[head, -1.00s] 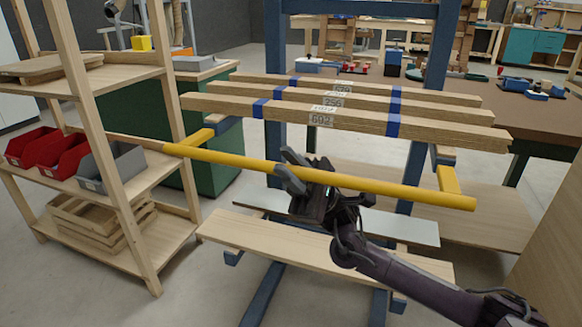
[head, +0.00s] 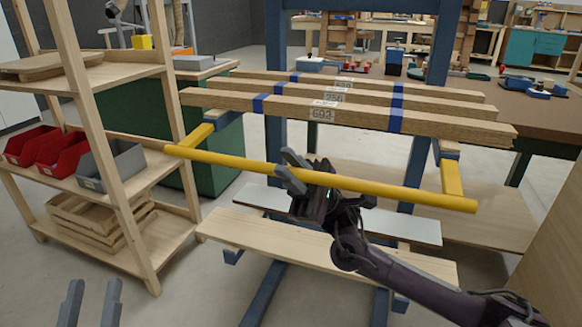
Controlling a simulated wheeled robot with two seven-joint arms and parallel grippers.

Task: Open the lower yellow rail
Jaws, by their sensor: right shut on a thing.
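The yellow rail (head: 400,189) runs across the front of a blue rack (head: 275,150), below the strapped timbers. Its yellow side arms (head: 452,178) reach back toward the rack on both sides, so the bar stands out in front. My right gripper (head: 289,172) is shut on the rail, left of its middle, with its arm coming from the lower right. My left gripper (head: 95,288) is at the bottom left edge, its two fingers apart and empty, far from the rail. No second yellow rail shows.
Several timbers (head: 440,126) with blue straps lie on the rack above the rail. Pale boards (head: 320,252) lie low below it. A wooden shelf (head: 130,215) with red and grey bins stands close on the left. A wooden panel (head: 550,240) stands at right.

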